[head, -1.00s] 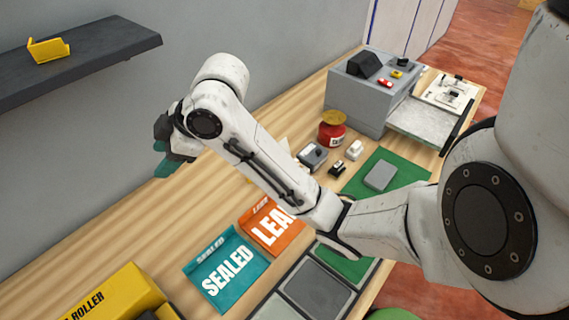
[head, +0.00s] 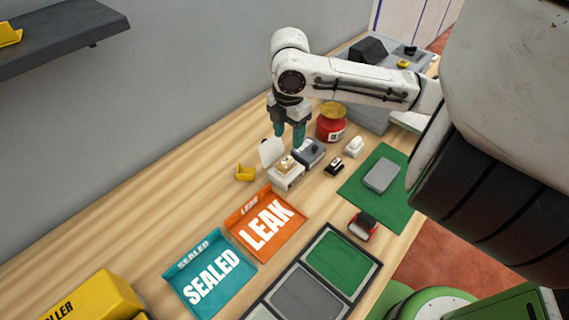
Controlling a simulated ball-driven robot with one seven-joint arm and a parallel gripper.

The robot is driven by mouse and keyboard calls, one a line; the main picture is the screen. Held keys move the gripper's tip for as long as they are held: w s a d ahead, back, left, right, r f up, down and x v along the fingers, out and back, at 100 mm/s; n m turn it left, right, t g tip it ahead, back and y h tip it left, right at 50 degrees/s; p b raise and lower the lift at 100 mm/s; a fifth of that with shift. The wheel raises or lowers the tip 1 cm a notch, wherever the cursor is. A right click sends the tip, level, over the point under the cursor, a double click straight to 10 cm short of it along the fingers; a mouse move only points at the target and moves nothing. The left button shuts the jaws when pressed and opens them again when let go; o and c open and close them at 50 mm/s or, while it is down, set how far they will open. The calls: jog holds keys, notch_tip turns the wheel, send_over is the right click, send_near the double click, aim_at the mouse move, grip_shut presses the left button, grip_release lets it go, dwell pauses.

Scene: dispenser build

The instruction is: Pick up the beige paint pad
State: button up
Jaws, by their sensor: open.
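A small beige pad (head: 287,164) sits on a white box (head: 288,180) in the middle of the bench. It looks like the beige paint pad, but it is too small to be sure. A white upright flap (head: 270,151) stands at the box's back left. My gripper (head: 289,140) points down with its teal fingers apart, just behind and above the pad. Nothing shows between the fingers. I cannot tell the exact height of the fingertips over the box.
A grey box (head: 310,152) stands close on the right, with a red jar (head: 331,123) behind it. A yellow holder (head: 246,173) is at the left. An orange LEAK tray (head: 290,248) and teal SEALED tray (head: 237,288) lie in front. Bare wood is free at left.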

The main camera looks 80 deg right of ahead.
aim_at(286, 160)
jog(key=f, duration=0.9)
jog(key=shift+w+a+f+p, duration=0.15)
jog(key=shift+w+f+p, duration=0.1)
jog(key=shift+p, duration=0.15)
jog(key=shift+c, duration=0.2)
grip_shut()
